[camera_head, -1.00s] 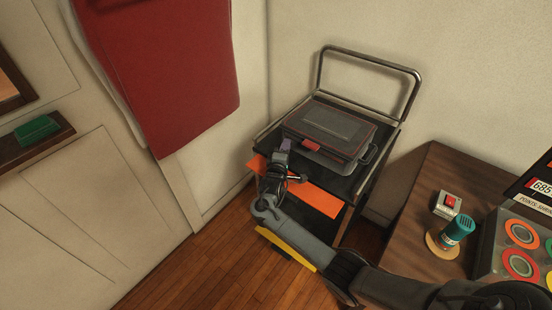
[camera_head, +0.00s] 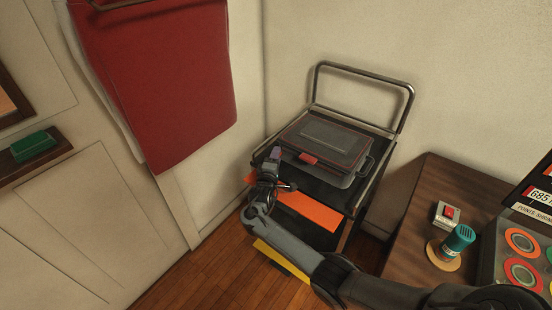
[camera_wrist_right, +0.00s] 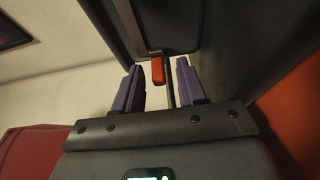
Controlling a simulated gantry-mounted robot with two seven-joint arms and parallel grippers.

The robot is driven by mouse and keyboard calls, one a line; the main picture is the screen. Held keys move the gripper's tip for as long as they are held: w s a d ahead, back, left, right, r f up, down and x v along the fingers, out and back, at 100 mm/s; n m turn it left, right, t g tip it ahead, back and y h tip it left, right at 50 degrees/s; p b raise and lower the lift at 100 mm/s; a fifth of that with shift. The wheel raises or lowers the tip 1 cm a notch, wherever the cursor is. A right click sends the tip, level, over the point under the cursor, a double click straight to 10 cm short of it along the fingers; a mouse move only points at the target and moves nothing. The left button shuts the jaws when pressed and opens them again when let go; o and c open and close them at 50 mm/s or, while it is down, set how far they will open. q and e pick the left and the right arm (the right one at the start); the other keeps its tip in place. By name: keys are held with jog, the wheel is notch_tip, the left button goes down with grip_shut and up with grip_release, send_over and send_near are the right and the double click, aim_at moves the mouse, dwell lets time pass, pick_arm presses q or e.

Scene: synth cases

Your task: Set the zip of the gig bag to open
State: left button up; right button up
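The gig bag (camera_head: 325,138) appears as a flat dark grey case with red trim, lying closed-looking on the top of a black cart. A red tab (camera_head: 309,160) sits at its front edge; I cannot tell if it is the zip pull. My right gripper (camera_head: 273,153) is at the cart's front left corner, left of the tab. In the right wrist view its two purple fingers (camera_wrist_right: 158,72) are spread apart, with an orange-red tab (camera_wrist_right: 157,70) showing in the gap beyond them, apparently not gripped. The zip line is too small to read. My left gripper is not in view.
The cart has a metal push handle (camera_head: 363,71) behind the bag and an orange panel (camera_head: 308,211) at its front. A red towel (camera_head: 155,85) hangs at left. A wooden table (camera_head: 413,205) at right holds a teal cylinder (camera_head: 459,238) and a small red-button box (camera_head: 446,214).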

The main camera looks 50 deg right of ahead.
jog(key=shift+s+a, duration=0.1)
jog(key=shift+s+a+r+p, duration=0.15)
jog(key=shift+s+a+p, duration=0.1)
jog(key=shift+a+p, duration=0.2)
jog(key=p+v, duration=0.3)
jog(key=v, duration=0.5)
jog(key=shift+v, duration=0.8)
jog(key=shift+a, duration=0.1)
